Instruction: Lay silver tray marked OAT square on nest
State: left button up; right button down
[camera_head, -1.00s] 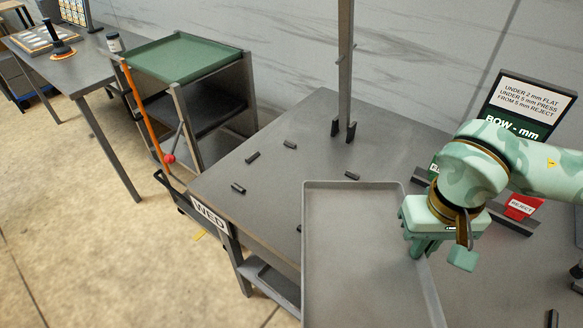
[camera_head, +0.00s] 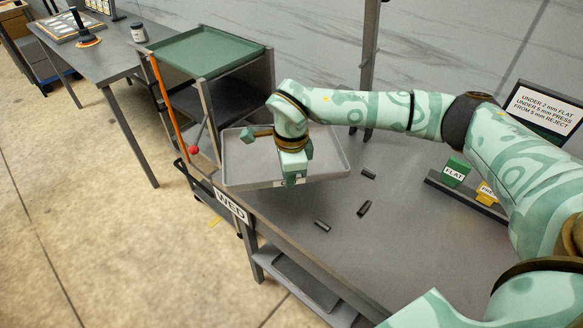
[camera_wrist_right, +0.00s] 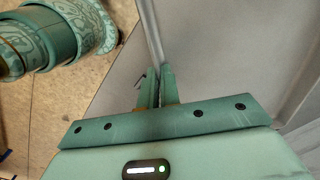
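The shallow silver-grey tray (camera_head: 243,162) is over the far left part of the grey table, looking raised and somewhat tilted. No OAT mark is readable. My right gripper (camera_head: 292,184) is shut on the tray's near rim; in the right wrist view its fingers (camera_wrist_right: 158,88) pinch the thin rim (camera_wrist_right: 153,35). Short dark bars lie on the table, one near the middle (camera_head: 364,208), one nearer the front edge (camera_head: 322,225) and one right of the tray (camera_head: 368,174). They may mark the nest; the table under the tray is hidden. My left gripper is out of view.
A dark upright post (camera_head: 370,65) stands behind the tray. A cart with a green top tray (camera_head: 205,52) stands beyond the table's left end. A WED label (camera_head: 231,206) is on the table's edge. FLAT (camera_head: 454,172) and yellow signs stand at right.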

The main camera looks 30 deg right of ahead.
aim_at(293, 199)
jog(key=w+m, duration=0.1)
jog(key=m, duration=0.1)
jog(key=d+f+m+p, duration=0.1)
jog(key=m, duration=0.2)
jog(key=w+d+f+m, duration=0.1)
jog(key=m, duration=0.2)
jog(key=shift+w+f, duration=0.2)
jog(key=shift+w, duration=0.1)
jog(key=shift+w+d+f+m, duration=0.15)
jog(key=shift+f+m, duration=0.1)
jog(key=shift+m, duration=0.35)
jog(key=shift+w+d+f+m, duration=0.1)
jog(key=shift+f+m, duration=0.15)
jog(key=shift+m, duration=0.35)
jog(key=shift+r+p, duration=0.1)
jog(key=shift+p, duration=0.3)
jog(key=shift+f+b, duration=1.4)
jog(key=shift+f, duration=2)
jog(key=c, duration=1.5)
grip_release()
jog(key=shift+s, duration=0.1)
jog(key=shift+c, duration=0.2)
